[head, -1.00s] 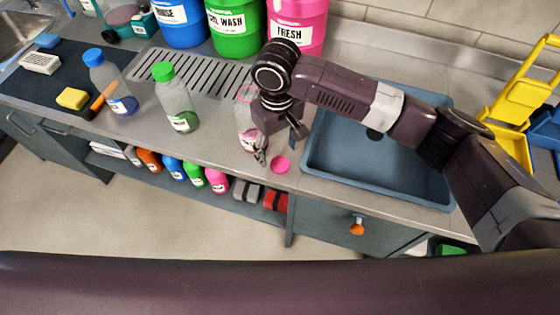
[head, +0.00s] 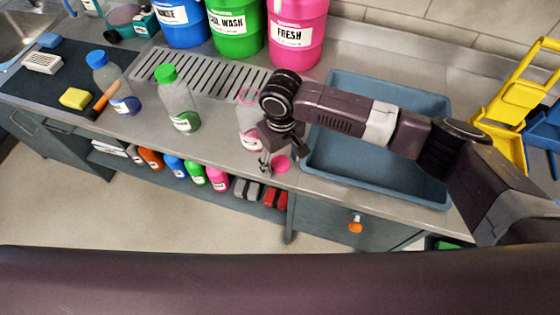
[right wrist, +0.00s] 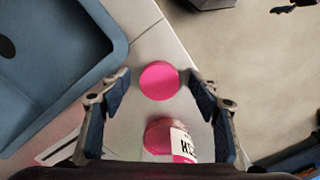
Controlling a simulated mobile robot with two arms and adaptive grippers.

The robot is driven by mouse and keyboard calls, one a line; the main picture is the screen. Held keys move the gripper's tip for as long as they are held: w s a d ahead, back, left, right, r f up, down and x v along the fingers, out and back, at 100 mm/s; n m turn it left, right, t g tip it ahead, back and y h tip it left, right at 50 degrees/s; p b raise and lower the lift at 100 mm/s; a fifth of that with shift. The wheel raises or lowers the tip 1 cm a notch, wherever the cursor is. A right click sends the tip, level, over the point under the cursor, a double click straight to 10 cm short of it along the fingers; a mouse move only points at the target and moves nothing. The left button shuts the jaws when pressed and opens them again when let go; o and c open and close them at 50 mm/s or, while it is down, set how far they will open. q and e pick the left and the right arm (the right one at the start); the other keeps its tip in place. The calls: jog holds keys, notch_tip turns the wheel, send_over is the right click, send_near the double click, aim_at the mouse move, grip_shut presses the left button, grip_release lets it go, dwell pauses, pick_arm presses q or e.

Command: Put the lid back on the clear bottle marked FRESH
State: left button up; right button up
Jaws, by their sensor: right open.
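The pink lid (head: 283,164) lies flat on the counter by its front edge, left of the blue basin. It also shows in the right wrist view (right wrist: 159,80), between my fingertips in the picture. The clear bottle (head: 250,135) stands uncapped behind my right gripper, with a pink ring at its mouth and pink liquid low inside. Its label shows partly, reading "SH", in the right wrist view (right wrist: 181,144). My left gripper is not in view.
The blue basin (head: 330,177) is close on the right. A green-capped bottle (head: 179,100) and a blue-capped bottle (head: 115,85) stand to the left. Large pink (head: 298,57), green and blue drums stand behind. The counter between the bottles is clear.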

aim_at(281, 164)
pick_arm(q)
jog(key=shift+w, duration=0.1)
pick_arm(e)
jog(key=c, duration=0.8)
jog(key=shift+r, duration=0.15)
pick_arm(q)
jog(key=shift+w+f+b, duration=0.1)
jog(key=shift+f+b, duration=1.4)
pick_arm(e)
notch_tip(281, 164, up, 20)
